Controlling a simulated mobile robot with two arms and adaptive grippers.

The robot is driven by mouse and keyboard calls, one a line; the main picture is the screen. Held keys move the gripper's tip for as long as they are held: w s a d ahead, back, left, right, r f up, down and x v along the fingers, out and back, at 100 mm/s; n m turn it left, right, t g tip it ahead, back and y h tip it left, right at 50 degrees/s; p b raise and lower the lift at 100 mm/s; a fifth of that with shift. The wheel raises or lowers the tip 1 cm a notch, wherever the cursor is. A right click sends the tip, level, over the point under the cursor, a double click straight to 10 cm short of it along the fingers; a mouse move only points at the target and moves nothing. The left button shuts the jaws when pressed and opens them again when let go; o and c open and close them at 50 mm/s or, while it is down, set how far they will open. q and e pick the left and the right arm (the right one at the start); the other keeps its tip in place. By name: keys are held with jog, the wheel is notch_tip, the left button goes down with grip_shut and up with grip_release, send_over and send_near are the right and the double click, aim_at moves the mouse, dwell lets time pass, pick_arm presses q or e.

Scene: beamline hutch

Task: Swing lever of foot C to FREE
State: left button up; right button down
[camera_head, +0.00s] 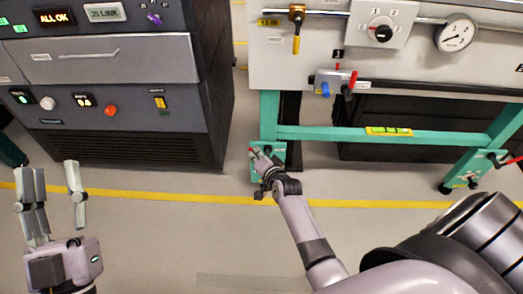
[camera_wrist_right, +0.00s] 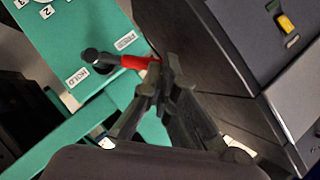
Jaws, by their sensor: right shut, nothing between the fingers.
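A green foot plate (camera_head: 270,172) stands at the base of the bench's left leg; I cannot read a foot letter on it. In the right wrist view, the foot plate (camera_wrist_right: 60,35) has HOLD (camera_wrist_right: 77,77) and FREE (camera_wrist_right: 125,40) labels. Its lever (camera_wrist_right: 138,62) has a dark pivot and a red handle pointing right, nearer FREE. My right gripper (camera_wrist_right: 165,82) is shut and empty, its fingertips at the red handle's end; whether they touch is unclear. In the head view my right gripper (camera_head: 259,160) partly covers that foot. My left gripper (camera_head: 55,190) is open and empty, far left above the floor.
Another green foot (camera_head: 464,178) with a red-handled lever (camera_head: 508,159) stands at the right. A green crossbar (camera_head: 340,134) with a level joins the legs. A dark cabinet (camera_head: 205,110) stands close left of the foot. The floor in front, crossed by a yellow line, is clear.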

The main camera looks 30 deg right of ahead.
pick_arm(q)
jog(key=shift+w+f+g, duration=0.45)
jog(key=shift+f+g, duration=0.05)
jog(key=shift+f, duration=0.25)
